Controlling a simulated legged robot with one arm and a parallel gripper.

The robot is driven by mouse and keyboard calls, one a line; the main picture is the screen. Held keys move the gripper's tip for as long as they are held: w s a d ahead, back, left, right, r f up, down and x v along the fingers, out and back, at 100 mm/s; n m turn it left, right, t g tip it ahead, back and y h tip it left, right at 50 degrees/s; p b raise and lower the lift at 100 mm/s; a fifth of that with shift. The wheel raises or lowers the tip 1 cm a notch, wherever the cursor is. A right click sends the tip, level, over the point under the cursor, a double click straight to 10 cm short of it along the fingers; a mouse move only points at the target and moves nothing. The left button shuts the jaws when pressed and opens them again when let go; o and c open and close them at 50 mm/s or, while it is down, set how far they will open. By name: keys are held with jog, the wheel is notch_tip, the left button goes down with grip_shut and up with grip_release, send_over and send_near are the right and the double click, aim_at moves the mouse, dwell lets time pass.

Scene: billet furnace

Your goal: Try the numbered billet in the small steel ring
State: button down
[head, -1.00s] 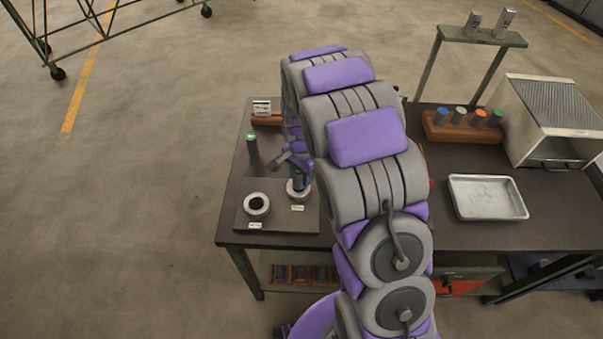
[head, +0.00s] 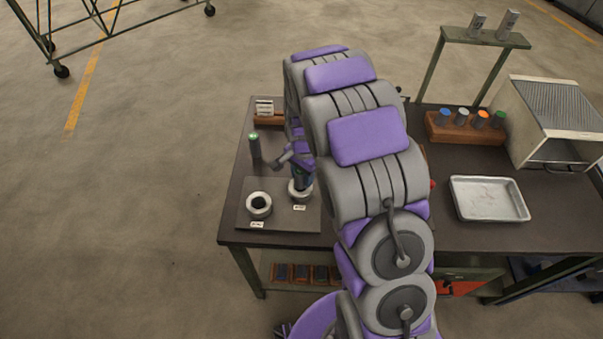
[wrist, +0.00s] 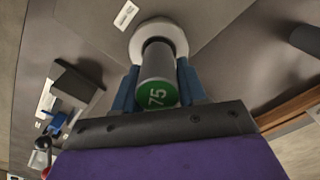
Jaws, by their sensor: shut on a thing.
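My gripper (wrist: 158,95) is shut on a dark grey billet (wrist: 158,62) with a green end marked 75. In the head view my gripper (head: 303,181) is low over the right-hand steel ring (head: 300,196), partly hidden by my arm. In the wrist view that ring (wrist: 176,30) surrounds the billet's lower end. I cannot tell how deep the billet sits in it. A second steel ring (head: 259,205) with an empty dark opening lies to the left on the same dark plate (head: 279,222). Both rings have small white labels in front, too small to read.
Another green-topped billet (head: 254,146) stands behind the left ring. A wooden rack (head: 466,133) with several colour-topped billets, a metal tray (head: 489,199) and a white box with a ribbed top (head: 548,118) are on the right. My arm hides the table's middle.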

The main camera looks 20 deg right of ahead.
jog(key=shift+f, duration=1)
dwell(1.7)
jog(key=c, duration=0.5)
grip_release()
jog(key=shift+c, duration=0.2)
notch_tip(320, 180, up, 17)
jog(key=p, duration=0.2)
jog(key=shift+r+p, duration=0.15)
jog(key=shift+p, duration=0.25)
jog(key=shift+w, duration=0.1)
